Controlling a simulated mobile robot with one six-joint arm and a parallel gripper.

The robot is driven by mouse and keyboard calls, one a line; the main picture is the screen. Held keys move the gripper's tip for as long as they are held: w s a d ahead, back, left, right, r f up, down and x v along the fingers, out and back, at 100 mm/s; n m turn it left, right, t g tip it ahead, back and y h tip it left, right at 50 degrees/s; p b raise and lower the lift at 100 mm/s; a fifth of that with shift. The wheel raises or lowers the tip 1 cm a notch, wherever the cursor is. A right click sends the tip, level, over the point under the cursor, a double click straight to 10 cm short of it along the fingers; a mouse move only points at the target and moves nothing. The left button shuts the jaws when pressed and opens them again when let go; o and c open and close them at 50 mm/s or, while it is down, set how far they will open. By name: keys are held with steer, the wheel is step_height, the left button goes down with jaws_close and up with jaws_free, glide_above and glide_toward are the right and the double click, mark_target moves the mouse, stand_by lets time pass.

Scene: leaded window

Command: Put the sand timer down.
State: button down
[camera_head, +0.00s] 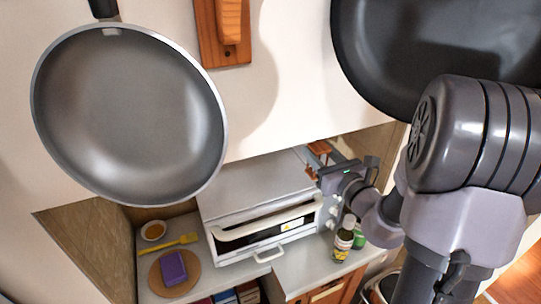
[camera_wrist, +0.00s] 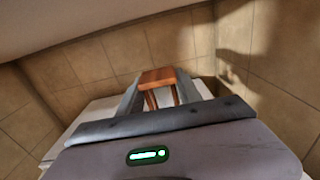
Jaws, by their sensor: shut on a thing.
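The sand timer (camera_head: 319,148) has brown wooden ends, and my gripper (camera_head: 314,163) is shut on it at the right end of the toaster oven (camera_head: 256,190). In the wrist view the timer's wooden end (camera_wrist: 158,76) and slim wooden posts show between the two fingers of my gripper (camera_wrist: 161,96). The fingers and the gripper body hide much of the timer. I cannot tell whether its base touches the white surface below or hangs above it.
Two pans hang in front, one at left (camera_head: 130,115) and one at upper right (camera_head: 440,45). A bottle (camera_head: 344,240) stands right of the oven. A round board (camera_head: 174,273) with a purple block lies at left. The oven's top is clear at left.

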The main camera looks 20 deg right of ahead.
steer(key=w+a+f, duration=0.1)
steer(key=w, duration=0.2)
steer(key=w+a+f+b, duration=0.1)
steer(key=w+f, duration=0.1)
steer(key=w, duration=0.1)
steer(key=w+a+f, duration=0.1)
steer(key=w, duration=0.2)
steer(key=shift+w+a+f+b, duration=0.1)
steer(key=shift+w+f+b, duration=0.15)
steer(key=shift+f+b, duration=0.1)
steer(key=shift+r, duration=0.1)
steer(key=c, duration=1.3)
jaws_free()
steer(key=shift+f, duration=0.2)
steer(key=o, duration=0.5)
steer(key=shift+r, duration=0.15)
